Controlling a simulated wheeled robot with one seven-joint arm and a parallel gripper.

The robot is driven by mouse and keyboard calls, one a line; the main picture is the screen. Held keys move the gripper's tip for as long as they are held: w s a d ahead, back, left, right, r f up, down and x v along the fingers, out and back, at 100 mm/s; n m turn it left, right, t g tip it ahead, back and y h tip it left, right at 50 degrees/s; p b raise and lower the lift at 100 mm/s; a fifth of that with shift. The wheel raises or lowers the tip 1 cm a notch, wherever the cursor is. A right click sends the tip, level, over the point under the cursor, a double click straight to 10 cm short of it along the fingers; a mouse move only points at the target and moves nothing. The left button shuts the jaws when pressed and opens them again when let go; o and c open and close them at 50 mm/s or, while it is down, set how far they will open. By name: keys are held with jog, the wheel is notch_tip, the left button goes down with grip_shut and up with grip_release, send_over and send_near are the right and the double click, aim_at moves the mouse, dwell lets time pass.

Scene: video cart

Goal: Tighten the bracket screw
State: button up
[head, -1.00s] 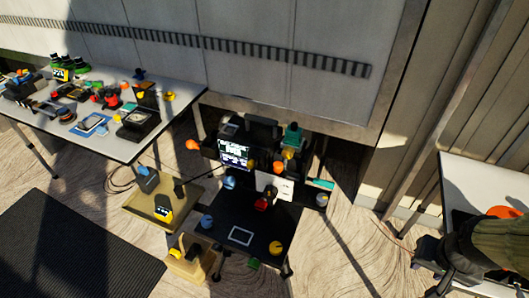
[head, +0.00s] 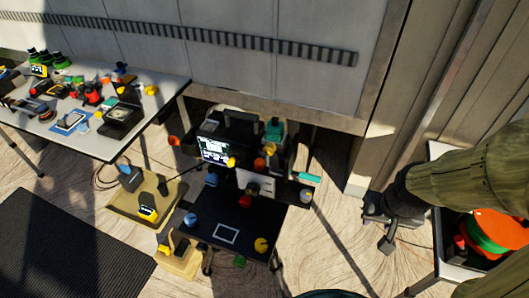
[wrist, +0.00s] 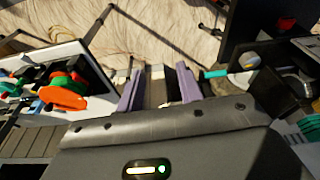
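The black video cart (head: 205,235) stands in the middle of the head view, with a lit monitor (head: 214,150) at its back. I cannot tell which part is the bracket screw. A teal handle (head: 306,177) sticks out on the cart's right side; it also shows in the wrist view (wrist: 215,73). My gripper (head: 377,228) is right of the cart, apart from it. In the wrist view its purple fingers (wrist: 158,90) are spread and empty.
A white table (head: 100,145) crowded with parts stands at the left. A table with an orange and green spool (head: 490,232) is at the right, under my arm. Open floor lies between cart and gripper.

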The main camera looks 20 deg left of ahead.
jog(key=o, duration=0.3)
jog(key=shift+o, duration=0.2)
jog(key=w+a+r+p, duration=0.1)
jog(key=a+r+p, duration=0.2)
jog(key=r+p, duration=0.75)
jog(key=w+a+r+p, duration=0.2)
jog(key=a+r+p, duration=0.1)
jog(key=r+p, duration=0.75)
jog(key=a+f+m+t+p, duration=0.1)
jog(key=a+f+t, duration=0.1)
jog(key=a+f, duration=0.55)
jog(key=a+f+t+p, duration=0.1)
jog(key=a+f, duration=0.3)
jog(key=a, duration=0.6)
jog(key=s+a+f+t+h, duration=0.1)
jog(key=s+a+f+t, duration=0.1)
jog(key=s+a+t, duration=0.4)
jog(key=shift+s+a+f+t, duration=0.15)
jog(key=shift+s+a+t, duration=0.25)
jog(key=shift+a+t, duration=0.5)
